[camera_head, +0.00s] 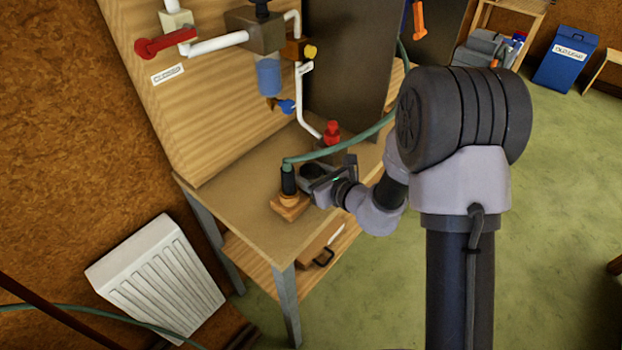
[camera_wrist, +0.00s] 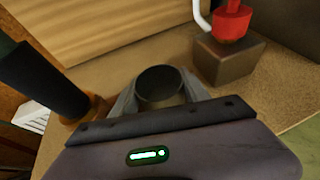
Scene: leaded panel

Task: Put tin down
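The tin (camera_wrist: 161,84) is a small dark, round, open-topped can in the wrist view. The fingers of my gripper (camera_wrist: 160,95) lie on both sides of it and appear closed against its wall. In the head view my gripper (camera_head: 316,180) is low over the front part of the wooden bench (camera_head: 235,200), and the tin is a dark shape at its fingers. The tin looks upright. I cannot tell whether its base touches the bench top.
A black cylinder (camera_head: 288,180) on a wooden base (camera_head: 290,207), with a green hose, stands close left of my gripper. A brown block (camera_wrist: 228,62) with a red fitting (camera_wrist: 232,20) stands behind to the right. Bare bench top lies between. A backboard with pipes rises behind.

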